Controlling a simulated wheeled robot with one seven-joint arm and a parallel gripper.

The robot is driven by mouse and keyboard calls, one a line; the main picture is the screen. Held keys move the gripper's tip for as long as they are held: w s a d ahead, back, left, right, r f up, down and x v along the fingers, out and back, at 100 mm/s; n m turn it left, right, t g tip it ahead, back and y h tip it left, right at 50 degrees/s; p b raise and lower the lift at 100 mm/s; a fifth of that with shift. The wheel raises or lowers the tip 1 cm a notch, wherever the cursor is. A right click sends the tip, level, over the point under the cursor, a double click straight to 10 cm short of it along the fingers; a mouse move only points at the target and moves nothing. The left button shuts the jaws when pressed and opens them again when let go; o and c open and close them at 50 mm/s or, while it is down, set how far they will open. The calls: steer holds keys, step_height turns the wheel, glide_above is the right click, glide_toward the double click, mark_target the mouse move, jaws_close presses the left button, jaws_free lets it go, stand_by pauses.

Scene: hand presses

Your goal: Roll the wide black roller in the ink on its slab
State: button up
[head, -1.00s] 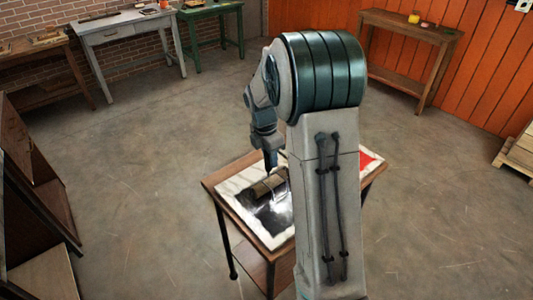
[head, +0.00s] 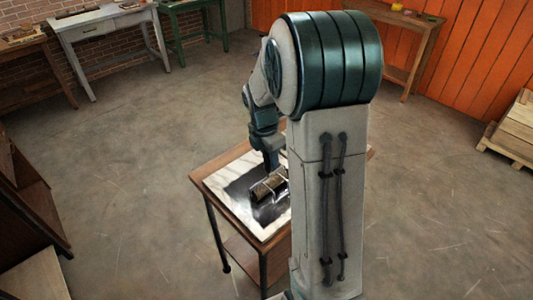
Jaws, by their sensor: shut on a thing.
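The wide roller (head: 267,188) shows as a brown-and-dark cylinder with a light metal frame. It lies low over the black ink (head: 240,187) on a pale, marble-like slab (head: 216,181). My gripper (head: 271,168) comes down from above at the roller and is shut on it, though its fingers are small and partly hidden. Dark ink shows to the left of the roller and just below it. I cannot tell whether the roller touches the slab. My arm hides the right part of the slab.
The slab lies on a wooden table (head: 207,172) with dark legs and a lower shelf. A grey table (head: 98,24), a green table (head: 190,6) and a wooden table (head: 410,45) stand at the back. Pallets (head: 515,130) stand at right. Open floor lies between.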

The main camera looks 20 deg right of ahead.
steer(key=shift+s+d, duration=0.3)
steer(key=shift+s, duration=0.6)
steer(key=shift+s+d, duration=0.3)
steer(key=shift+s, duration=0.65)
steer(key=shift+w+a+p, duration=1.8)
steer(key=shift+w+a, duration=0.1)
steer(key=shift+w, duration=3.55)
steer(key=shift+s+d, duration=0.4)
steer(key=shift+s, duration=0.8)
steer(key=shift+s+d, duration=0.45)
steer(key=shift+s, duration=0.75)
steer(key=shift+s+d, duration=0.4)
steer(key=shift+s, duration=0.8)
steer(key=s+d, duration=0.2)
steer(key=s, duration=0.5)
steer(key=shift+d, duration=0.3)
steer(key=shift+r+p, duration=0.15)
steer(key=shift+p, duration=0.25)
